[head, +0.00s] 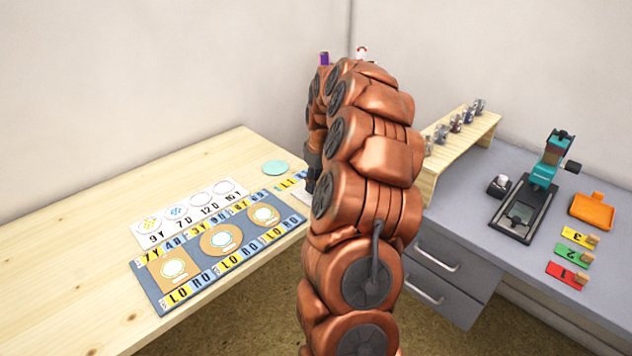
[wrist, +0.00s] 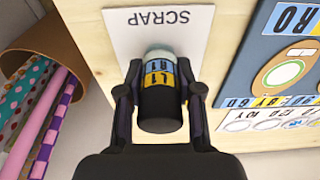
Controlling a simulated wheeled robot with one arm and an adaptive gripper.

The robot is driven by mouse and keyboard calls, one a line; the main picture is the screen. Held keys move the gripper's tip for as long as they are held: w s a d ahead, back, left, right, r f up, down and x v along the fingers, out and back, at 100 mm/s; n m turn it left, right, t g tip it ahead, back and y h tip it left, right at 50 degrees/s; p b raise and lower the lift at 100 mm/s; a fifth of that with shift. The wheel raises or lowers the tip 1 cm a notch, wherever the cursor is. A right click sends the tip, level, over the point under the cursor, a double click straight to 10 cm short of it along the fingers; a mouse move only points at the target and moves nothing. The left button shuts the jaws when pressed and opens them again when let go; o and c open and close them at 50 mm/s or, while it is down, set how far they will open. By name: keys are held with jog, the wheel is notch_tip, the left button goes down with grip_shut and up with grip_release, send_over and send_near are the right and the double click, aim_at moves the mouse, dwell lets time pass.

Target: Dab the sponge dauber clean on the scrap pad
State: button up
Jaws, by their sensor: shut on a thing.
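The sponge dauber (wrist: 161,102) has a black body, a blue and yellow label band and a pale grey-green end. My gripper (wrist: 160,78) is shut on the dauber, with one finger on each side of it. The dauber's pale end lies over the white scrap pad (wrist: 120,28), marked SCRAP, in the wrist view. I cannot tell whether that end touches the pad. In the head view my arm hides the dauber and most of my gripper.
In the wrist view a brown round container (wrist: 42,55) with patterned rolls lies left of the pad. A blue board (head: 153,288) with round pads and a white card (head: 150,234) lie on the wooden table. A teal disc (head: 275,167) lies behind them. A grey desk (head: 470,218) stands right.

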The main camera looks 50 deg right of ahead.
jog(key=shift+f, duration=0.6)
dwell(1.3)
jog(key=shift+r, duration=0.65)
dwell(0.4)
jog(key=shift+r+p, duration=0.55)
jog(key=shift+r, duration=1.7)
